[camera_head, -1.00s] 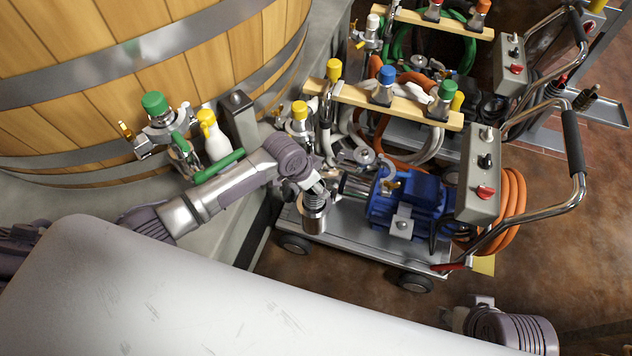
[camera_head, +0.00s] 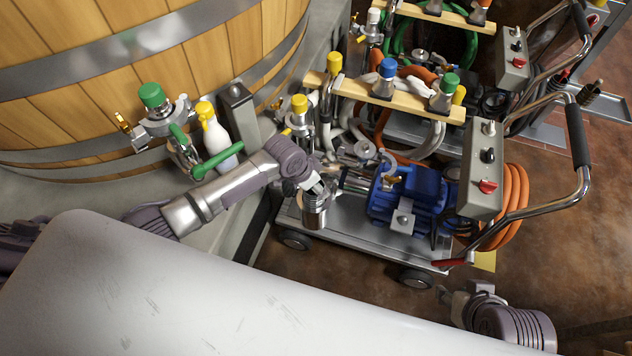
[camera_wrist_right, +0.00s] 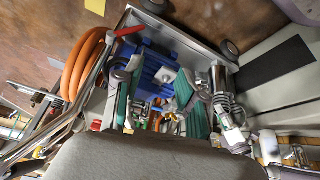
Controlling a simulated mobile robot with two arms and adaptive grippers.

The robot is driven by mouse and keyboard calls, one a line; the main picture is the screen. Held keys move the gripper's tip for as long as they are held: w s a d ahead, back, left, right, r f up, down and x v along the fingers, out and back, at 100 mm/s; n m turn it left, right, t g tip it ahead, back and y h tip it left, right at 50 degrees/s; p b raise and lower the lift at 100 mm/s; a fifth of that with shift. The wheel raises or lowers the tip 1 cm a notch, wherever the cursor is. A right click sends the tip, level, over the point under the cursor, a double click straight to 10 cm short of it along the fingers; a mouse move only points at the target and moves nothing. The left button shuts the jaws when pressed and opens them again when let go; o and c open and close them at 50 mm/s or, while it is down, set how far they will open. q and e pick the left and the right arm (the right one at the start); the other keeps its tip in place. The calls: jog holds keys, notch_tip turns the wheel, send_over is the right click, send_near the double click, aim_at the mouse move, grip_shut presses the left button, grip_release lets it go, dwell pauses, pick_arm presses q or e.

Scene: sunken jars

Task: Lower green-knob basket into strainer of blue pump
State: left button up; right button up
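The blue pump (camera_head: 411,193) sits on a wheeled cart; its blue motor also shows in the right wrist view (camera_wrist_right: 150,66). A shiny steel cylinder (camera_head: 314,214), apparently the strainer, stands at the cart's left end. A green knob (camera_head: 450,83) tops a steel piece in the wooden rack behind the pump; how far it extends below is hidden. My left gripper (camera_head: 318,187) is at the cylinder's top; whether it grips anything is unclear. My right gripper (camera_head: 449,300) is low at right, in front of the cart. Its teal-padded fingers (camera_wrist_right: 160,112) are apart, with nothing clearly between them.
A control box (camera_head: 482,170), orange hose (camera_head: 515,205) and curved handle crowd the cart's right end. A wooden barrel (camera_head: 110,70) stands at left.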

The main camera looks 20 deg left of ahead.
pick_arm(q)
jog(key=shift+f, duration=0.15)
pick_arm(e)
jog(key=shift+w+a+r, duration=0.15)
jog(key=shift+w, duration=0.35)
pick_arm(q)
jog(key=shift+f, duration=0.15)
pick_arm(e)
jog(key=shift+t, duration=0.3)
pick_arm(q)
jog(key=shift+f+b, duration=0.4)
jog(key=shift+f, duration=0.2)
jog(key=shift+f+b, duration=0.35)
jog(key=shift+f, duration=0.65)
pick_arm(e)
jog(key=w+a+r+t+y, duration=0.1)
jog(key=w+a+r+t, duration=0.1)
jog(key=w, duration=0.4)
jog(key=shift+w+a+r+t, duration=0.15)
jog(key=shift+w+r+t, duration=0.2)
jog(key=shift+r+t, duration=0.5)
pick_arm(q)
jog(key=shift+f, duration=0.1)
pick_arm(e)
jog(key=shift+f+t, duration=0.2)
jog(key=shift+t, duration=0.05)
